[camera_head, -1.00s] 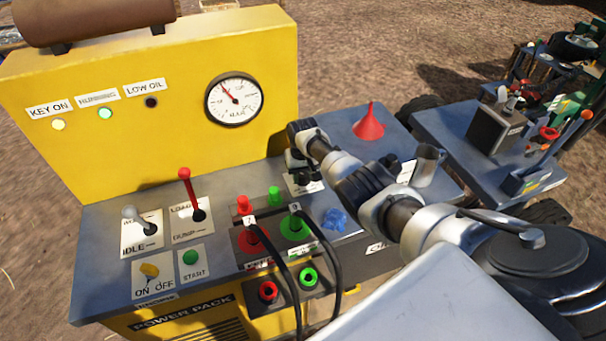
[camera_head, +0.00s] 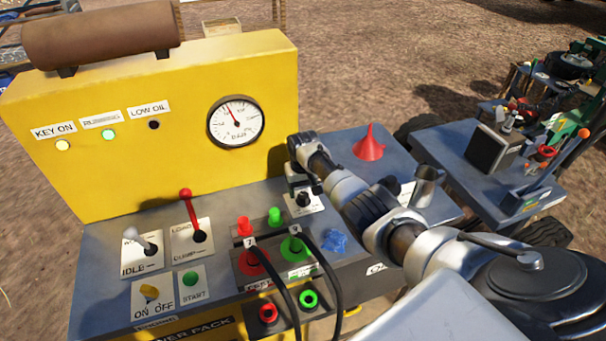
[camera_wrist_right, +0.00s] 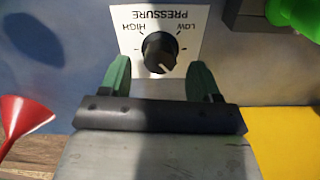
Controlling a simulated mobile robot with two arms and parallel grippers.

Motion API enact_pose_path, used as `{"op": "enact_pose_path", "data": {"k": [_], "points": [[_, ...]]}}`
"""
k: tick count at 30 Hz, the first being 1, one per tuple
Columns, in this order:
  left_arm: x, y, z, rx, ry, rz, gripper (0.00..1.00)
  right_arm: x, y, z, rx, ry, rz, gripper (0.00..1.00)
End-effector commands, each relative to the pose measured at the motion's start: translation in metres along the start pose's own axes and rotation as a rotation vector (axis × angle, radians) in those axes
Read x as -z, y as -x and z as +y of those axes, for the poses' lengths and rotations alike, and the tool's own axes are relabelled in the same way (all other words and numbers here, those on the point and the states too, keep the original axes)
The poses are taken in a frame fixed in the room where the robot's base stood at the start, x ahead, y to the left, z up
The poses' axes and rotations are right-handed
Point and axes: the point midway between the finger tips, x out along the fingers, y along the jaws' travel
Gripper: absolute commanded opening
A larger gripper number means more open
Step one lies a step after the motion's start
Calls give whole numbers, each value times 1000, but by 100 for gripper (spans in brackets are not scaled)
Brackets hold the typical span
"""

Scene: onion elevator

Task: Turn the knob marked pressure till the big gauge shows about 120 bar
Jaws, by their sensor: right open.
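The black pressure knob (camera_wrist_right: 160,53) is on a white plate marked PRESSURE, LOW and HIGH (camera_wrist_right: 186,16), upside down in the right wrist view. Its pale pointer line aims toward the bottom right there. In the head view the knob (camera_head: 303,199) shows just below my right gripper (camera_head: 301,184). In the wrist view my right gripper (camera_wrist_right: 158,80) is open, with a green finger on each side of the knob's near edge and gaps between. The big gauge (camera_head: 236,121) is on the yellow panel; its red needle points up and slightly left. Its numbers are too small to read. My left gripper is not in view.
Red (camera_head: 192,215) and grey (camera_head: 144,246) levers stand at the left of the deck. A red funnel (camera_head: 369,144) and a metal cup (camera_head: 425,184) stand to the right. The running lamp (camera_head: 109,134) glows green.

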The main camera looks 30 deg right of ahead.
Motion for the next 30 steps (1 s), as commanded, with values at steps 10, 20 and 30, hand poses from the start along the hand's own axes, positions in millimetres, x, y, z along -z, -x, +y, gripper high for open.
{"op": "enact_pose_path", "data": {"k": [10, 20, 30], "points": [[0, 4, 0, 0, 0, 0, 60, 1, 65, 0, 1, 0, 4, 63], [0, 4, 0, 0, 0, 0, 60, 0, 80, 0, 1, 0, 1, 63], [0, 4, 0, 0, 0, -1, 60, 0, 80, 0, 1, 0, 1, 63]]}}
